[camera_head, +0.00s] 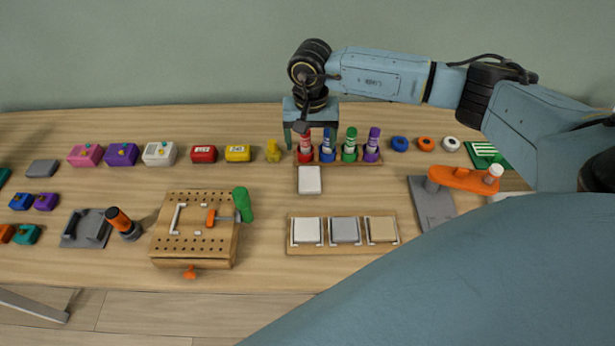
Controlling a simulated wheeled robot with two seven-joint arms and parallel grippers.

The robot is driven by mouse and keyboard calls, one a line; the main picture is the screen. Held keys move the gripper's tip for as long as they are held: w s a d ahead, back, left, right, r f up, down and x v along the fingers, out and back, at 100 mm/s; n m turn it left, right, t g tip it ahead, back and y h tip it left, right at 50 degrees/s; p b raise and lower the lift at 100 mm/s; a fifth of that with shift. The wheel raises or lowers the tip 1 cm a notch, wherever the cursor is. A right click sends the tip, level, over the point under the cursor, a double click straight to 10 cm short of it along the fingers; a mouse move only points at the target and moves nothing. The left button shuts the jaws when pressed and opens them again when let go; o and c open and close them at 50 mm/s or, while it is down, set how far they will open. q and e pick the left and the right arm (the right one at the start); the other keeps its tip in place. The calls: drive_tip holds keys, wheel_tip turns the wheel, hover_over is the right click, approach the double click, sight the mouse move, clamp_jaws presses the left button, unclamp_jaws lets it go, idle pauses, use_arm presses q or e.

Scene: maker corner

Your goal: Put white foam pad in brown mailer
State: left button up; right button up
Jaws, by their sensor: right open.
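A white square pad (309,180), which looks like the foam pad, lies flat on the table just in front of the marker rack. A tan-brown square (381,230), which may be the brown mailer, sits in the right place of a three-place wooden tray (343,249). My right gripper (311,146) points down with its fingers apart and empty, behind the white pad in the picture and in line with the red and blue markers. Its height above the table is hard to judge. My left gripper is not in view.
The tray also holds a white square (307,231) and a grey square (345,231). Upright markers stand in a rack (369,161) by my right gripper. A pegboard block (194,243) is at left, and a grey-and-orange fixture (432,205) at right. Table between pad and tray is clear.

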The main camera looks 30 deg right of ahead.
drive_tip(key=b, duration=0.4)
hover_over(311, 177)
drive_tip(key=f, duration=0.7)
drive_tip(key=shift+a+f, duration=0.2)
drive_tip(key=shift+f, duration=0.25)
wheel_tip(311, 177, down, 5)
drive_tip(key=b, duration=0.3)
drive_tip(key=shift+d+f, duration=0.1)
drive_tip(key=shift+d, duration=0.1)
drive_tip(key=shift+a, duration=0.1)
drive_tip(key=shift+c, duration=1)
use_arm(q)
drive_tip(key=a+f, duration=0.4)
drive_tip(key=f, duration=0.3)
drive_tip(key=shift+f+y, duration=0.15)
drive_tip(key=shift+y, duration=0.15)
use_arm(e)
drive_tip(key=c, duration=0.9)
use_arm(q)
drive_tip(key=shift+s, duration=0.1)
